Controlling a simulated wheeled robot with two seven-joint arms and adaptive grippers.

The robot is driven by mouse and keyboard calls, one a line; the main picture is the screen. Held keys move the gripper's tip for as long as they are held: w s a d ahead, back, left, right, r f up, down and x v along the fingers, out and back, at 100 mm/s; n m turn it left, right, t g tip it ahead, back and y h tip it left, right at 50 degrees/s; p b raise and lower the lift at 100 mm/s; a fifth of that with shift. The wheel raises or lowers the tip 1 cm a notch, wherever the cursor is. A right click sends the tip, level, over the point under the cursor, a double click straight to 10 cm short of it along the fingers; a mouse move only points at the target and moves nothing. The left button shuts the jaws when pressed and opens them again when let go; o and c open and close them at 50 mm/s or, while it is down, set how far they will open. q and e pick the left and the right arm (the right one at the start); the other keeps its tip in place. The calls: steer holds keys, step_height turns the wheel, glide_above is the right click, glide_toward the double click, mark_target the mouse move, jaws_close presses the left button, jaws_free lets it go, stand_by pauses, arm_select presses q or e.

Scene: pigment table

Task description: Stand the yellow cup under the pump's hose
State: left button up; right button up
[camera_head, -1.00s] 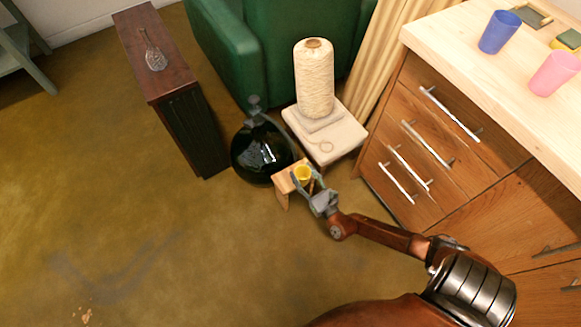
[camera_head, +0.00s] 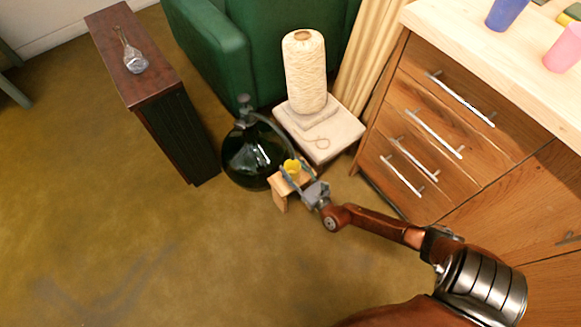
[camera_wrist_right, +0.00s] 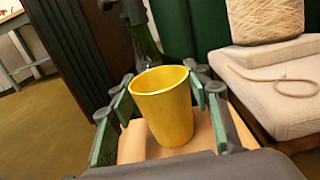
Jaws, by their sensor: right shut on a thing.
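The yellow cup (camera_head: 291,167) is upright at the small wooden stand beside the pump bottle; it also shows in the right wrist view (camera_wrist_right: 163,110). My right gripper (camera_head: 296,172) has its fingers on both sides of the cup and is shut on it. Whether the cup's base touches the wooden stand (camera_head: 279,191) is hidden. The pump (camera_head: 244,105) sits on a dark green glass bottle (camera_head: 248,160). Its hose (camera_head: 273,126) arches right and down toward the cup; I cannot tell whether its end is over the opening. My left gripper is out of view.
A low pale table (camera_head: 340,133) with a large cone of yarn (camera_head: 305,75) stands right behind the cup. A dark cabinet (camera_head: 133,60) stands left, a green armchair (camera_head: 210,45) behind. Wooden drawers (camera_head: 430,130) are at right. The floor at front left is clear.

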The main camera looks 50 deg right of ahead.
steer(key=o, duration=1.2)
steer(key=shift+f, duration=0.1)
steer(key=shift+s, duration=0.1)
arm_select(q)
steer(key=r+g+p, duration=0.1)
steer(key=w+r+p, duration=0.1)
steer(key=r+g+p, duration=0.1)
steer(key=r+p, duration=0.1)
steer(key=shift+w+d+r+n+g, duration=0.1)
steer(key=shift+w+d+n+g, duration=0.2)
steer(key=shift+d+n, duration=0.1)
arm_select(e)
steer(key=v, duration=1.2)
